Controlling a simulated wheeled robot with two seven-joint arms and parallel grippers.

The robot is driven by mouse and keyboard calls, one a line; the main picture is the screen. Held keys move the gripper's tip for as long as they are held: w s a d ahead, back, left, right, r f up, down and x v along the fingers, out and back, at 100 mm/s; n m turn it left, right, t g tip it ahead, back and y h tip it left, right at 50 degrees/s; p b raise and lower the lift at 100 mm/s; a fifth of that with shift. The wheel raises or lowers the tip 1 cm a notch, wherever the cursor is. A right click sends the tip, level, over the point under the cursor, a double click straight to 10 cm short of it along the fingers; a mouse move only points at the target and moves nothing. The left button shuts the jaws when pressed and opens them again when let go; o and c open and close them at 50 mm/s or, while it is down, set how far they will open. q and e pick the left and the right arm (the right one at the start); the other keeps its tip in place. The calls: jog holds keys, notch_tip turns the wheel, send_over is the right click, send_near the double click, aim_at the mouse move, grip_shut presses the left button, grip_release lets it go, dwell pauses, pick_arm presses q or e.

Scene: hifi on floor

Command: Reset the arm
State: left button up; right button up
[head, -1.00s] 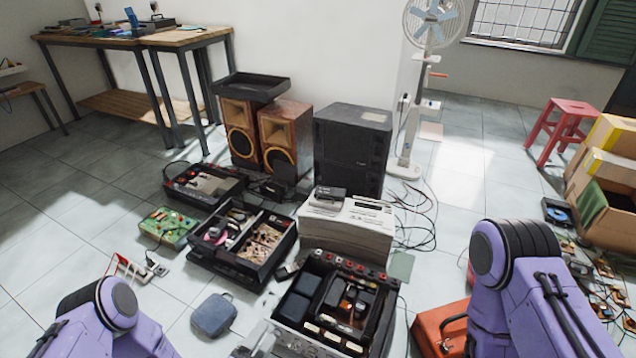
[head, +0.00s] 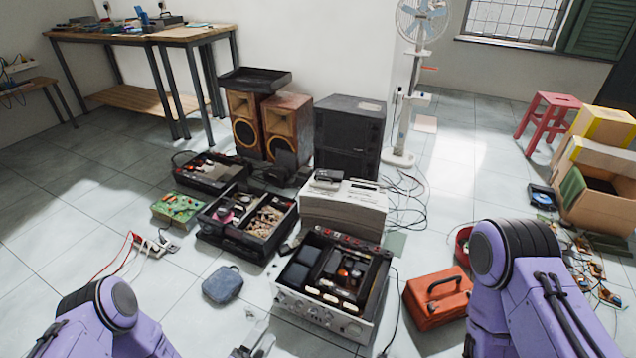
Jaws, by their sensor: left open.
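My left gripper (head: 254,338) shows only in part at the bottom edge of the head view, as grey fingers low over the floor. It is open, and I see nothing between its fingers. It is in front of the opened hi-fi unit (head: 352,328) and to the lower right of the blue-grey pouch (head: 222,285), apart from the pouch. My purple left arm is at the lower left and my purple right arm at the lower right. My right gripper is out of view.
An orange-red toolbox (head: 437,297) stands beside my right arm. Open cases (head: 246,222), a white printer-like machine (head: 343,208), speakers (head: 287,130) and a fan (head: 402,110) stand behind. Cardboard boxes (head: 600,190) are at the right. The tiled floor at the left is mostly clear.

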pick_arm(q)
jog(key=s+a+f+m+g+y+b, duration=0.35)
jog(key=s+f+g+b, duration=0.2)
jog(key=s+f, duration=0.4)
jog(key=s+a+f+m+g+y+b, duration=0.2)
jog(key=s+f+m+g+b, duration=0.3)
jog(key=s+f, duration=0.4)
jog(key=s+a+f+g+y+b, duration=0.4)
jog(key=s+a+f+b, duration=0.25)
jog(key=a+b, duration=0.2)
notch_tip(320, 180, down, 4)
jog(key=w+a+b, duration=0.2)
jog(key=w+b, duration=0.1)
jog(key=b, duration=0.4)
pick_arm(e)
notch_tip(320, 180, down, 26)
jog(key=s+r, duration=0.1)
pick_arm(q)
notch_tip(320, 180, up, 39)
jog(key=w+t+y+p, duration=0.1)
jog(key=p, duration=3.8)
jog(key=shift+a, duration=0.3)
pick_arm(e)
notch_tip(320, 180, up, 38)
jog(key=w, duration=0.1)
pick_arm(q)
jog(key=shift+w+y, duration=0.1)
jog(key=shift+y, duration=0.15)
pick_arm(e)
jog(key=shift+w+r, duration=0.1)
